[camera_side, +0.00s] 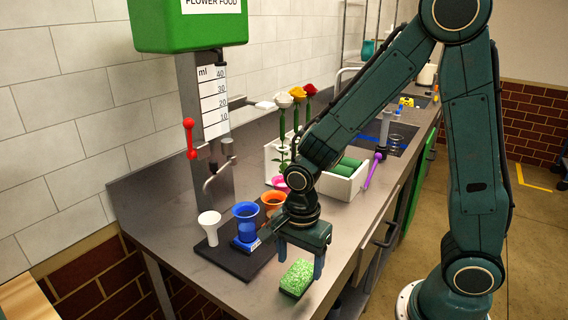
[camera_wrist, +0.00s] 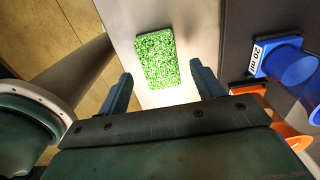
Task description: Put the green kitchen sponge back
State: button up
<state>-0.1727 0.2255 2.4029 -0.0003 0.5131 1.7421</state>
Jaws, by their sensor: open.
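The green kitchen sponge (camera_side: 297,277) lies on the grey counter (camera_side: 222,292) near its front edge. It is a speckled green block. In the wrist view the sponge (camera_wrist: 157,58) lies flat, ahead of the fingertips and roughly between their lines. My gripper (camera_side: 301,262) is open above the counter beside the sponge, pointing down. In the wrist view the two fingers of my gripper (camera_wrist: 163,82) are spread wide with nothing between them. I cannot tell its exact height above the sponge.
A dark mat (camera_side: 229,262) holds a white vase (camera_side: 209,228), a blue vase (camera_side: 246,222) and an orange vase (camera_side: 273,200) close to my gripper. A white box (camera_side: 345,187) with green blocks stands behind. A green dispenser (camera_side: 188,33) rises at the left. A sink (camera_side: 402,138) is at the back.

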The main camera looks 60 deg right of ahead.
aim_at(299, 271)
notch_tip(299, 271, up, 8)
jog(key=shift+r, duration=0.15)
dwell(0.4)
dwell(0.5)
jog(key=s+d+r+n+t, duration=0.2)
jog(key=s+r+n, duration=0.3)
jog(key=n, duration=0.4)
jog(key=s+d+r+n+t, duration=0.3)
jog(key=s+r+n, duration=0.2)
jog(key=n, duration=0.4)
jog(key=shift+s+r+t, duration=0.3)
jog(key=shift+s+r, duration=0.05)
jog(key=shift+r, duration=0.1)
dwell(0.7)
